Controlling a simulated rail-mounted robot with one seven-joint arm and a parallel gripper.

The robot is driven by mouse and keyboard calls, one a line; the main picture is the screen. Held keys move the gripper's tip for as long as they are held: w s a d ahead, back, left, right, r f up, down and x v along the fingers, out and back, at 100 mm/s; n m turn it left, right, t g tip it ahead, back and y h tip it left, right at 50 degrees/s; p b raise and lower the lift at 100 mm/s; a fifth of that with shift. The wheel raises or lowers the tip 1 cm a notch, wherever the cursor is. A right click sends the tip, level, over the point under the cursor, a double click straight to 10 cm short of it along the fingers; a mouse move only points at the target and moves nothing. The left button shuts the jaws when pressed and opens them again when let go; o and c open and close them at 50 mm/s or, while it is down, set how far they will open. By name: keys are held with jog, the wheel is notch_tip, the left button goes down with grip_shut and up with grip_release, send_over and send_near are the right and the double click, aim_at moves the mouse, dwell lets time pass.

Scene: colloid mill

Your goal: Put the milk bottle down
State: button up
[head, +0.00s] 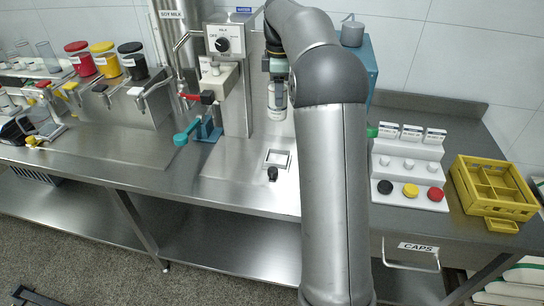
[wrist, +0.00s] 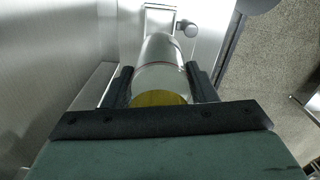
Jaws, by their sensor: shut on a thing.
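The milk bottle (wrist: 160,65) is a clear, pale cylinder with a yellow part (wrist: 160,98) at its near end in the wrist view. My gripper (wrist: 158,70) is shut on it, one black finger on each side. In the head view the bottle (head: 277,101) hangs upright below my gripper (head: 277,80), beside the metal column of the mill. It appears above the counter, behind a small white-edged square (head: 278,159). This square also shows beyond the bottle in the wrist view (wrist: 160,8). The bottle's base contact is not clear.
A black knob (head: 272,173) sits in front of the square. Right are a white stepped cap rack (head: 408,185) and a yellow crate (head: 492,188). My arm hides part of the counter (head: 240,190).

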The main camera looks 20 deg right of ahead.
notch_tip(320, 180, down, 18)
jog(key=shift+r+p, duration=0.25)
jog(key=shift+p, duration=0.3)
jog(key=shift+f, duration=0.1)
jog(key=shift+f, duration=0.1)
jog(key=o, duration=1.1)
